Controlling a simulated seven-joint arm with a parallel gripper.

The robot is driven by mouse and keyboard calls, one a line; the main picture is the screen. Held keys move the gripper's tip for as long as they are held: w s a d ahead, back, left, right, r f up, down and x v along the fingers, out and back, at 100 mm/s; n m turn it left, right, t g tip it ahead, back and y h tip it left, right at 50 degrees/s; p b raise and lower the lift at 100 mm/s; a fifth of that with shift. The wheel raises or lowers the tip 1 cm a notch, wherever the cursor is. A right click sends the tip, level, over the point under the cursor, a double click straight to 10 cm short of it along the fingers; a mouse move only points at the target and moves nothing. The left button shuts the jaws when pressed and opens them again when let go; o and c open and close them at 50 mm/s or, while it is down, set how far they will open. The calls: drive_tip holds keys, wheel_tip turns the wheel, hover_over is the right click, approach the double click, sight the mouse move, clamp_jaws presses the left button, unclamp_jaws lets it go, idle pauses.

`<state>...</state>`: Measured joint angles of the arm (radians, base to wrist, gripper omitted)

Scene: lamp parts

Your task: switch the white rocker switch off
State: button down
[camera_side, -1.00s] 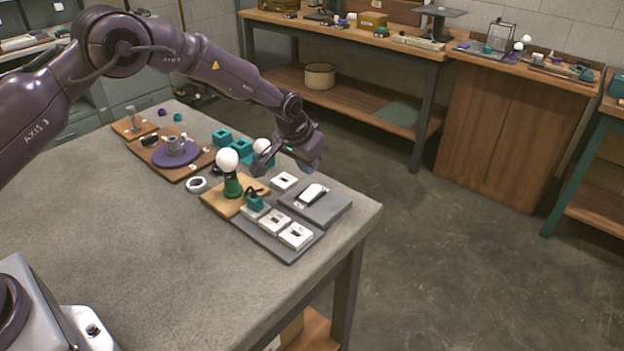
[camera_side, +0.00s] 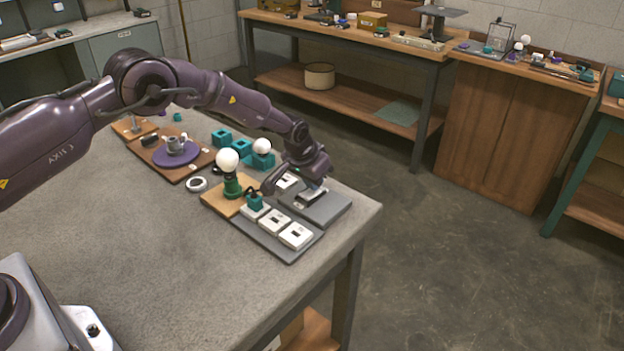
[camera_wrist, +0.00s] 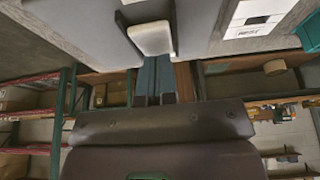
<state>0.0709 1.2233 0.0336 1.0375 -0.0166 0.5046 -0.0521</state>
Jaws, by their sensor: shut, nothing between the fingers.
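The white rocker switch (camera_side: 309,197) sits in a dark housing on a grey plate (camera_side: 330,209) near the table's right edge. In the side view my gripper (camera_side: 313,187) is right over it and hides part of it. In the wrist view the white rocker (camera_wrist: 151,38) shows between dark housing walls. My gripper's two blue-grey fingers (camera_wrist: 154,62) are shut together, empty, with their tips at the rocker's near end. I cannot tell whether they touch it or which way the rocker is tilted.
A white bulb on a green holder (camera_side: 230,171) stands left of my gripper. White switch blocks (camera_side: 295,235) and a teal plug (camera_side: 254,201) lie in front. Another white block (camera_wrist: 257,14) is beside the rocker in the wrist view. The table's left front is clear.

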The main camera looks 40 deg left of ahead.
drive_tip(key=shift+s+f, duration=0.25)
drive_tip(key=shift+s+r, duration=0.1)
drive_tip(key=shift+s, duration=0.65)
drive_tip(key=shift+r, duration=0.2)
drive_tip(key=shift+r, duration=0.35)
drive_tip(key=v, duration=1.3)
drive_tip(key=shift+w, duration=0.3)
drive_tip(key=shift+w+r, duration=0.1)
drive_tip(key=shift+w+d+r, duration=0.1)
drive_tip(key=shift+w+r, duration=0.2)
drive_tip(key=shift+w, duration=0.25)
